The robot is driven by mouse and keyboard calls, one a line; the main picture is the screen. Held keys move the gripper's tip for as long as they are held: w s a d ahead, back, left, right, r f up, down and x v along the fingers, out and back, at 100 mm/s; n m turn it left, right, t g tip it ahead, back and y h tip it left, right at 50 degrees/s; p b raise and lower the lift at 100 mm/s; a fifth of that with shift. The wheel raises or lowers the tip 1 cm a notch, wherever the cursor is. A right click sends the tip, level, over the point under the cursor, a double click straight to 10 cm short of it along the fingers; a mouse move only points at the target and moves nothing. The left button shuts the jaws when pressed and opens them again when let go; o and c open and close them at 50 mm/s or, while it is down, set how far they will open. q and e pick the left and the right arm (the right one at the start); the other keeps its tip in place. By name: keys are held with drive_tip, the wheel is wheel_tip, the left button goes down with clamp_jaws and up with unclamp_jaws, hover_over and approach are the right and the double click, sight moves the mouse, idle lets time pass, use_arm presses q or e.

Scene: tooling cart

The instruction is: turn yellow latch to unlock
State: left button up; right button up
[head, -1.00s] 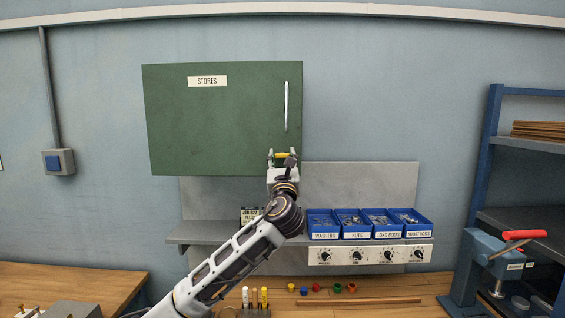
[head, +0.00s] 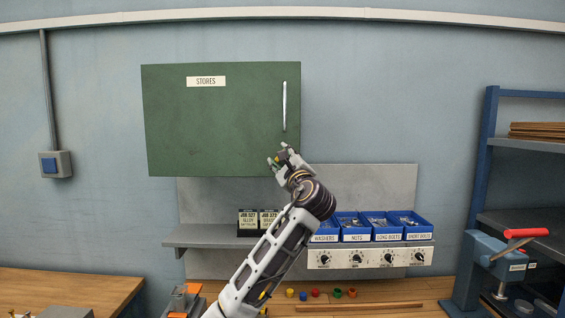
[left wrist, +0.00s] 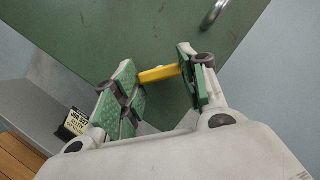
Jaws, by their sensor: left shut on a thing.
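The yellow latch (left wrist: 158,74) is a small bar at the lower right corner of the green STORES cabinet door (head: 215,125). In the left wrist view it spans between the green finger pads of my left gripper (left wrist: 158,82). My left gripper (head: 278,160) is shut on the latch, tilted at the cabinet's lower edge in the head view. The gripper and wrist largely hide the latch in the head view. The door looks closed. My right gripper is not in view.
A silver handle (head: 284,107) stands upright on the door's right side. Below are a grey shelf (head: 205,236), job cards (head: 248,219), blue parts bins (head: 354,237) and a knob panel (head: 322,256). A blue vise (head: 497,257) is at the right.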

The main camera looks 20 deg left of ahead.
use_arm(q)
drive_tip(key=n+g, duration=0.1)
drive_tip(key=n, duration=0.2)
drive_tip(key=n+g, duration=0.1)
drive_tip(key=n, duration=0.1)
drive_tip(key=n+g, duration=0.1)
drive_tip(key=n, duration=0.2)
drive_tip(key=shift+d+r+n+g+p, duration=0.1)
drive_tip(key=shift+r+n+g+p, duration=0.15)
drive_tip(key=shift+n+g+p, duration=0.1)
drive_tip(key=o, duration=1)
drive_tip(key=shift+v, duration=5.95)
drive_tip(key=shift+f, duration=0.1)
